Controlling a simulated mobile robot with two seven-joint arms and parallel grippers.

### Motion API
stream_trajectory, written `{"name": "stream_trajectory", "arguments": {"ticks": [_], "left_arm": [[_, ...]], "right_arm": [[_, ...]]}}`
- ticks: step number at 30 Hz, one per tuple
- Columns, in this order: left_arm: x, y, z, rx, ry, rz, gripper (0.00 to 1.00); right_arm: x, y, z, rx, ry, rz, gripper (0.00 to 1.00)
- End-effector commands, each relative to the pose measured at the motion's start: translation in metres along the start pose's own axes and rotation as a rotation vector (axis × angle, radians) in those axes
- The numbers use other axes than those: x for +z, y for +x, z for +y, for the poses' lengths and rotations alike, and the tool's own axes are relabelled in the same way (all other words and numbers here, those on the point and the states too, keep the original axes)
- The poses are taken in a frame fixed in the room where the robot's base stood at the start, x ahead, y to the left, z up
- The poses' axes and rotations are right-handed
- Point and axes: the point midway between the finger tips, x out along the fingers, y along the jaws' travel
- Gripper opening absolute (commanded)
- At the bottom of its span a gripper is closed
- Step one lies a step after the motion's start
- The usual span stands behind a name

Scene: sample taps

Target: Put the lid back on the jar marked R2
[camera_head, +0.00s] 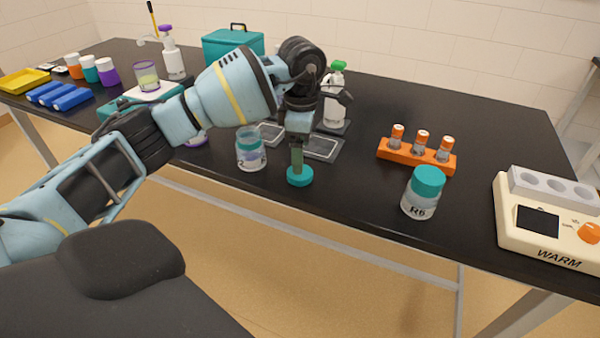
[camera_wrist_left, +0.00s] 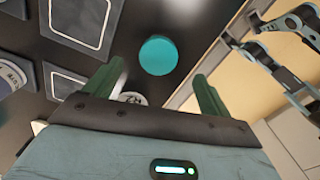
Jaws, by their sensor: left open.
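A round teal lid (camera_head: 300,177) lies flat on the black bench near its front edge. It also shows in the wrist view (camera_wrist_left: 158,55). My left gripper (camera_head: 298,160) points down just above the lid. In the wrist view its green fingers (camera_wrist_left: 158,80) are apart, with the lid beyond and between their tips; contact cannot be told. Another jar (camera_head: 420,193), marked R6, wears a teal lid.
An orange rack (camera_head: 415,160) with orange-capped vials and a warmer (camera_head: 548,225) stand to the right. A green-topped bottle (camera_head: 335,100) and flat dark pads (camera_head: 322,147) are behind the gripper. Bench space between the lid and the R6 jar is clear.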

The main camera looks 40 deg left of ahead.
Motion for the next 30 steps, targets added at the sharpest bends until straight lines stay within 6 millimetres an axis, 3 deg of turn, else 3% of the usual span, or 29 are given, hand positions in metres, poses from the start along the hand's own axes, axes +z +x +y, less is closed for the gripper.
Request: {"name": "stream_trajectory", "arguments": {"ticks": [11, 21, 30], "left_arm": [[0.000, 0.008, 0.000, 0.000, 0.000, 0.000, 0.82], [0.001, 0.050, 0.001, -0.002, 0.000, 0.000, 0.82], [0.001, 0.057, 0.002, 0.001, 0.001, 0.000, 0.82]], "right_arm": [[-0.008, 0.000, 0.000, 0.000, -0.001, 0.017, 0.36], [-0.009, -0.001, 0.000, 0.001, -0.001, 0.016, 0.36], [-0.005, -0.001, 0.000, 0.001, -0.001, 0.010, 0.36]]}}
